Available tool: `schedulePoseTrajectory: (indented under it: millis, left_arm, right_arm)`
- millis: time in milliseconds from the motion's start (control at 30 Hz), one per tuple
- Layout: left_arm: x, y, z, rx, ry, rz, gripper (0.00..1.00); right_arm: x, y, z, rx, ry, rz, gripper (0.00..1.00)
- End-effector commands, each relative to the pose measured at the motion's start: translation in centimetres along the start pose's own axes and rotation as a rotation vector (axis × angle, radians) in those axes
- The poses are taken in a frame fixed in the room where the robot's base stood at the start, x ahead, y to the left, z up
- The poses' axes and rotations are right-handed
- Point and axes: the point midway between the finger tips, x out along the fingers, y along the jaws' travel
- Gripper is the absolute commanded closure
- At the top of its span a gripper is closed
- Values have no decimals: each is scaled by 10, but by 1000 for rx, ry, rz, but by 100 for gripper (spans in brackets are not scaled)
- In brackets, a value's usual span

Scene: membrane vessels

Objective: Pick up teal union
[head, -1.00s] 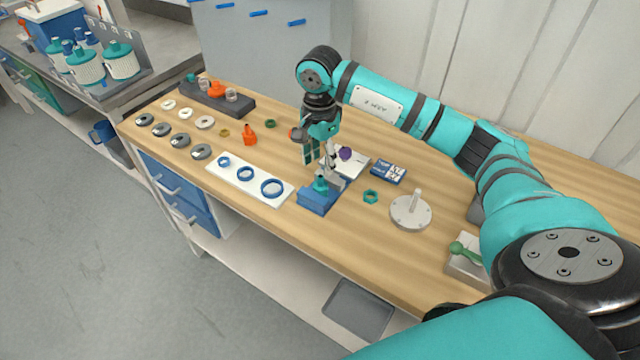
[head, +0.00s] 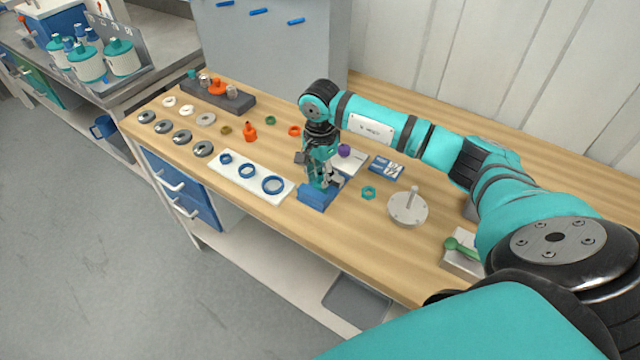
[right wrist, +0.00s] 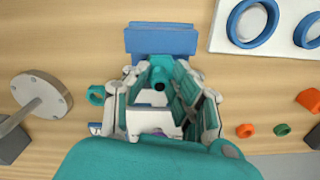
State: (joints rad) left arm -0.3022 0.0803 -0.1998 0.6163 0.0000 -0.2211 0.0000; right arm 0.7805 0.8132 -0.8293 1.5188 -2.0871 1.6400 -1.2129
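The teal union (right wrist: 160,72) stands on the blue block (right wrist: 160,40) in the right wrist view. In the head view, my gripper largely hides it above the blue block (head: 318,197). My right gripper (head: 325,183) points down over the block. In the right wrist view, the fingers of my right gripper (right wrist: 162,82) are spread to either side of the union, with gaps showing; I see no clear grip on it. A teal hexagonal ring (head: 369,193) lies on the table to the right of the block. My left gripper is not in view.
A white plate (head: 230,173) with blue rings lies left of the block. A grey disc with a post (head: 408,210) stands to the right. A blue-and-white box (head: 386,168) and a purple item (head: 345,151) are close behind the gripper. The wooden front edge is near.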

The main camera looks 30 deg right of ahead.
Motion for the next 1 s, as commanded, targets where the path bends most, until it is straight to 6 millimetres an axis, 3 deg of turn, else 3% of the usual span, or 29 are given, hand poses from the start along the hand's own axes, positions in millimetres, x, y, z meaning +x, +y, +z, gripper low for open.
schedulePoseTrajectory:
  millis: [33,167,567,767,900,1000]
  left_arm:
    - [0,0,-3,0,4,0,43]
    - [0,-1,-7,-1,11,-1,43]
    - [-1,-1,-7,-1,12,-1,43]
    - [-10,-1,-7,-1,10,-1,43]
    - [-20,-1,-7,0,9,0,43]
    - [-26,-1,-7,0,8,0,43]
  right_arm:
    - [0,0,0,0,0,0,85]
    - [0,0,0,0,0,0,100]
    - [-3,0,0,0,0,-1,100]
    - [-19,-1,0,-1,2,-3,100]
    - [-41,-1,0,0,1,-4,100]
    - [-40,14,15,-6,1,1,100]
